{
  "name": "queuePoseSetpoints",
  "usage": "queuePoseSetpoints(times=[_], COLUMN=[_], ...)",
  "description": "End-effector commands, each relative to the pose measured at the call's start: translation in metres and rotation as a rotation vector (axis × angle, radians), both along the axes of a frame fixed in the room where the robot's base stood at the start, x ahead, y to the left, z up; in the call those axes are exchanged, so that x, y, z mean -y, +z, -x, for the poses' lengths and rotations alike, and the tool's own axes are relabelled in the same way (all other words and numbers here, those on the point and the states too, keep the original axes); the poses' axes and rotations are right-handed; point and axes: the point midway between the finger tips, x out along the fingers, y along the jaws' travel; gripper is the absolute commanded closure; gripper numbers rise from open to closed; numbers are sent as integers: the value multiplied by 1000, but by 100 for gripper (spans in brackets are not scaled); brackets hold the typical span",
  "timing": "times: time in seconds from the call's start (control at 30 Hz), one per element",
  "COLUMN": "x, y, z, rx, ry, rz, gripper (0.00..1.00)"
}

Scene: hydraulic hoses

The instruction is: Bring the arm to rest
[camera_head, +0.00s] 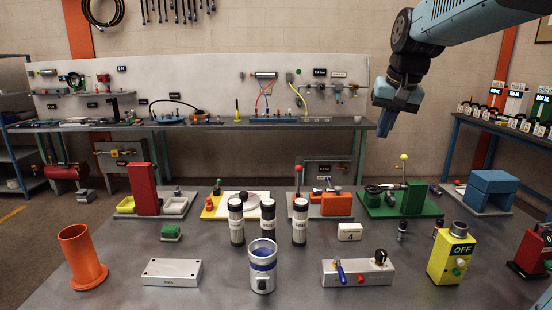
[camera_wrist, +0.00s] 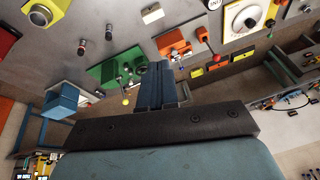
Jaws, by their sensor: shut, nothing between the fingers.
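My arm reaches in from the upper right in the head view. My gripper (camera_head: 386,122) hangs high above the back right of the table, pointing down. Its blue fingers are shut together with nothing between them. In the wrist view the shut fingers (camera_wrist: 157,85) show in the middle, apart from everything on the table. The green board (camera_head: 400,200) with a yellow-tipped lever is below my gripper, and it also shows in the wrist view (camera_wrist: 108,70).
The grey table (camera_head: 215,285) holds an orange cylinder (camera_head: 82,257), a white-and-blue cup (camera_head: 262,266), several dark bottles, a switch box (camera_head: 358,272) and a yellow OFF box (camera_head: 451,255). A blue box (camera_head: 490,188) stands at the right. Workbenches line the back wall. The air around my gripper is clear.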

Motion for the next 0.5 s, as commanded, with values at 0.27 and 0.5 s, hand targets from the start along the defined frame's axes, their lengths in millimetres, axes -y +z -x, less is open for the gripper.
queuePoseSetpoints(times=[0.27, 0.5], x=[-8, -12], y=[-29, -67], z=[88, 155], rx=[60, 110], ry=[71, 130], rz=[54, 108], gripper=[100, 100])
